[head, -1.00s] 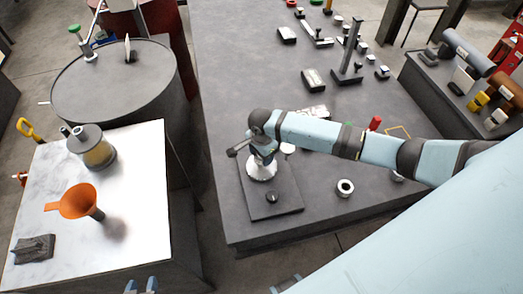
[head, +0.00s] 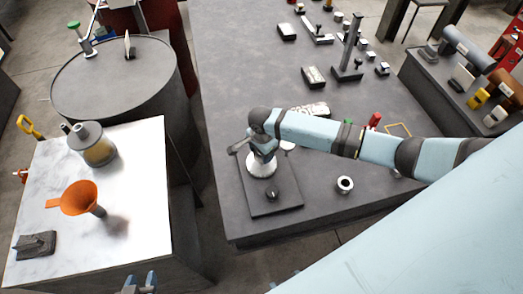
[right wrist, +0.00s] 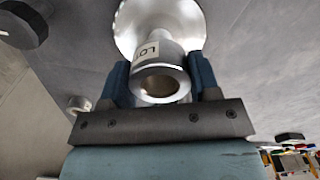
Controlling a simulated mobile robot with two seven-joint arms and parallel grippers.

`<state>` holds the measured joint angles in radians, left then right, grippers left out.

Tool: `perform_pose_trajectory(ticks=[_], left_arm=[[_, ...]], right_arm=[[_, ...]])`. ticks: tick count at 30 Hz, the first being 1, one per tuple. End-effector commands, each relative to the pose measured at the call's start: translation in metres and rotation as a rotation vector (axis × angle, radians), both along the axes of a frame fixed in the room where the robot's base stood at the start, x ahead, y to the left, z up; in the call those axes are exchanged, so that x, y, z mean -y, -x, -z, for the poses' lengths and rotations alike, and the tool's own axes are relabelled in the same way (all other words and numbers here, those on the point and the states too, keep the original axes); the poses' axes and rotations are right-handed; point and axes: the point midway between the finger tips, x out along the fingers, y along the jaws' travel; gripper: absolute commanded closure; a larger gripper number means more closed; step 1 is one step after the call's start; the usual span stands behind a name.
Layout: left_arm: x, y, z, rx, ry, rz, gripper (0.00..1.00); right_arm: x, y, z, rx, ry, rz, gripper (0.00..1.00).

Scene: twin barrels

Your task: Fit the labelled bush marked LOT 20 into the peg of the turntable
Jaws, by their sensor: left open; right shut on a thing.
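My right gripper (head: 263,152) is over the dark base plate (head: 285,206), near the front left of the dark table. In the right wrist view its blue fingers (right wrist: 160,85) are shut on a silver bush (right wrist: 160,72) with a white label; only "LO" reads clearly. The bush's open end faces the camera. A shiny round disc, seemingly the turntable (right wrist: 160,22), lies just beyond the bush; it also shows in the head view (head: 262,166). The peg is hidden, and I cannot tell whether the bush is around it. My left gripper (head: 140,283) is open and empty at the bottom edge.
A black knob (head: 271,194) stands on the base plate. A pale ring (head: 345,184) lies to its right. A marble-topped table (head: 140,235) at left holds an orange funnel (head: 79,198) and a jar (head: 98,147). The dark table's middle (head: 240,75) is clear.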

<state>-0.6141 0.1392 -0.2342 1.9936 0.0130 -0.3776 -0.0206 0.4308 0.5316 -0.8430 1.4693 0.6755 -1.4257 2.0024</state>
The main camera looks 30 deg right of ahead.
Motion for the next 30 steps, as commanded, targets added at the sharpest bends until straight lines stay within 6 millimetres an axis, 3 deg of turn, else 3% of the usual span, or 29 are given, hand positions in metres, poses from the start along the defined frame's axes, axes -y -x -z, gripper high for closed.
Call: perform_pose_trajectory(ticks=[30], left_arm=[[0.000, 0.000, -0.014, 0.001, 0.001, 0.001, 0.57]], right_arm=[[0.000, -0.001, -0.002, 0.002, -0.001, 0.001, 0.79]])
